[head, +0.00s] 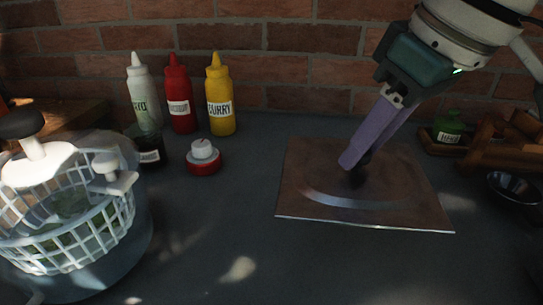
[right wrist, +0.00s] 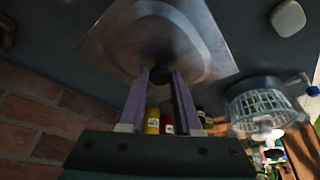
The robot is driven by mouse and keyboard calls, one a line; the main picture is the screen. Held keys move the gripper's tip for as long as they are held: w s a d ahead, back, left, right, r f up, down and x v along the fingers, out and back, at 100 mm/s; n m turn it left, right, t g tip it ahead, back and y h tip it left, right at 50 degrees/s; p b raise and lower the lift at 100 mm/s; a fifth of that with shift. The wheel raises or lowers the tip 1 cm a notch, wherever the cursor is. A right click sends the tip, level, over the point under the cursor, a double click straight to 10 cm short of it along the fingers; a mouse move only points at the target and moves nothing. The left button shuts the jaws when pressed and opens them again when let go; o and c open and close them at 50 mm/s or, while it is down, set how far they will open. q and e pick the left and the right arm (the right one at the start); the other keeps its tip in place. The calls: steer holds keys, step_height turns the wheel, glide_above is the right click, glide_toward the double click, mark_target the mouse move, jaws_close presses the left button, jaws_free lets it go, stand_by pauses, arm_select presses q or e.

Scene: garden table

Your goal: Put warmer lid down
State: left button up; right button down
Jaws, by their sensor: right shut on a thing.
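The warmer lid (head: 410,205) is a square, brownish metal plate with a raised round middle and a dark knob (head: 357,180). It shows right of centre in the head view, and in the right wrist view (right wrist: 115,40) it fills the upper middle. My right gripper (head: 352,167), with purple fingers, comes down from the upper right and is shut on the knob. The lid looks about level, over or on the grey tabletop; I cannot tell whether it touches. My left gripper is not in view.
White, red and yellow (head: 220,95) bottles stand along the brick wall. A dark jar (head: 149,148) and a red-and-white container (head: 204,158) stand before them. A white basket (head: 65,235) is at left. A green bottle (head: 449,128) and small bowl (head: 515,188) are at right. The front middle is clear.

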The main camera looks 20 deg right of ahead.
step_height(320, 180, down, 9)
steer(key=shift+f+b, duration=0.1)
steer(key=shift+b, duration=0.75)
steer(key=c, duration=1.1)
jaws_free()
steer(key=o, duration=0.5)
